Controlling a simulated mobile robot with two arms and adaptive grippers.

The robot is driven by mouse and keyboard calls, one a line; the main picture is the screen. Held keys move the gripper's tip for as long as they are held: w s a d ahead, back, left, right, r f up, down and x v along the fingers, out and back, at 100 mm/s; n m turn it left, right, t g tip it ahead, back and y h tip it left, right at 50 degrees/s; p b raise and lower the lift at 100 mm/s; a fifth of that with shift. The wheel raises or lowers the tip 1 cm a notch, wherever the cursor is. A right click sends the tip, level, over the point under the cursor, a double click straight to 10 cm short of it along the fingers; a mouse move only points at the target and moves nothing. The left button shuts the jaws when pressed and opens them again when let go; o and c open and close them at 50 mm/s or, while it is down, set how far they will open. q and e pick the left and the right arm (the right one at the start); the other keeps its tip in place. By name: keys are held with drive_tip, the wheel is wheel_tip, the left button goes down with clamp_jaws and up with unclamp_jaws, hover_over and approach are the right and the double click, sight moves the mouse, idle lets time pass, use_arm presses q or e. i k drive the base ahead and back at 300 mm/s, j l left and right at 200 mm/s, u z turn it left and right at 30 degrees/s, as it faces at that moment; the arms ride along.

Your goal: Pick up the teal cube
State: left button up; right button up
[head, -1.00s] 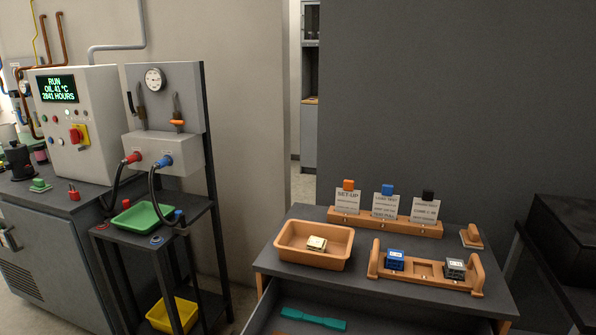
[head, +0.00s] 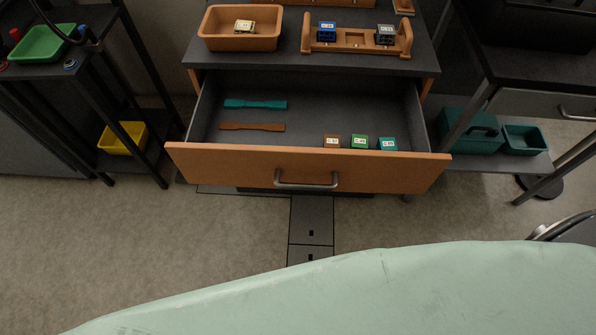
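The teal cube (head: 388,144) sits inside the open drawer (head: 300,163), near its front right corner. It has a white label on top. A green cube (head: 360,142) and a brown cube (head: 332,141) stand in a row to its left, each with a white label. The drawer front partly hides the lower sides of the cubes. Neither of my grippers shows in the head view.
A teal strip (head: 255,104) and a brown strip (head: 252,127) lie in the drawer's left half. On the cabinet top are an orange tray (head: 240,42) and a wooden rack (head: 356,48) with blue and grey cubes. A pale green surface (head: 330,290) fills the near foreground.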

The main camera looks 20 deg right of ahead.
sight(385, 143)
drive_tip(key=z, duration=1)
